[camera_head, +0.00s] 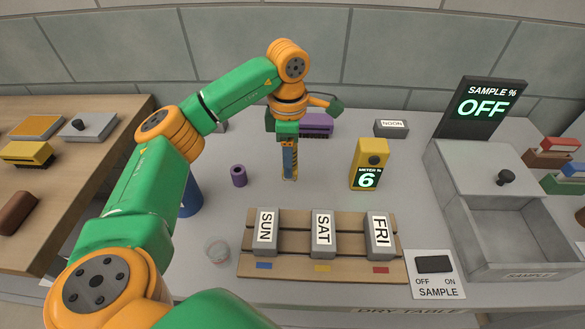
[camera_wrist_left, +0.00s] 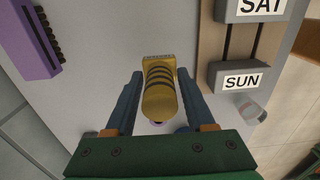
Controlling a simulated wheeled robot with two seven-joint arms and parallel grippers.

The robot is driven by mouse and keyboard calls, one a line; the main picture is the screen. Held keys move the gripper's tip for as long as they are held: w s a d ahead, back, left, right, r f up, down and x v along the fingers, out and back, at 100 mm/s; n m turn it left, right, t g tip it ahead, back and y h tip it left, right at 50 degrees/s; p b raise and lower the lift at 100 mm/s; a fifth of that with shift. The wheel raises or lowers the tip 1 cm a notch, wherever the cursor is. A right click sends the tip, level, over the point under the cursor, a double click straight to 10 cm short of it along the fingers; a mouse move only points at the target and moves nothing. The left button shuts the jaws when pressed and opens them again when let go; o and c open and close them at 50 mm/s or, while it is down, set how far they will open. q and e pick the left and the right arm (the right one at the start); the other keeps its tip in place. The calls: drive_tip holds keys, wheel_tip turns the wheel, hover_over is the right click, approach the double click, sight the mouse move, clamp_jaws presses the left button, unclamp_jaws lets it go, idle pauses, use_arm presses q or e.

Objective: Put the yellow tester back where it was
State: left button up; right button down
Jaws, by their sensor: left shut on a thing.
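My left gripper (camera_head: 289,172) is shut on the yellow tester, upright over the grey table, left of the meter. In the wrist view the tester (camera_wrist_left: 160,100) is a yellow body with dark bands, between the two blue fingers of the gripper (camera_wrist_left: 158,110). In the head view the fingers hide most of it. I cannot tell whether its tip touches the table. A yellow meter (camera_head: 357,160) reading 6 stands to the right. My right gripper is not in view.
Grey bricks SUN (camera_head: 266,234), SAT (camera_head: 323,235) and FRI (camera_head: 380,237) lie on a wooden rack (camera_head: 295,272) in front. A purple cylinder (camera_head: 239,176), a glass (camera_head: 217,250) and a purple block (camera_head: 318,124) stand nearby. A grey sample box (camera_head: 510,270) is at right.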

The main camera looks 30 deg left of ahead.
use_arm(q)
drive_tip(key=f, duration=0.1)
drive_tip(key=f+p, duration=0.1)
drive_tip(key=f, duration=0.1)
drive_tip(key=w+f, duration=0.1)
drive_tip(key=shift+w+a+f, duration=0.1)
drive_tip(key=shift+a+f, duration=0.15)
drive_tip(key=shift+a, duration=0.05)
drive_tip(key=shift+f, duration=0.3)
drive_tip(key=o, duration=1.3)
drive_tip(key=shift+r, duration=0.1)
drive_tip(key=shift+r, duration=0.3)
wheel_tip(320, 180, up, 12)
drive_tip(key=shift+f, duration=0.1)
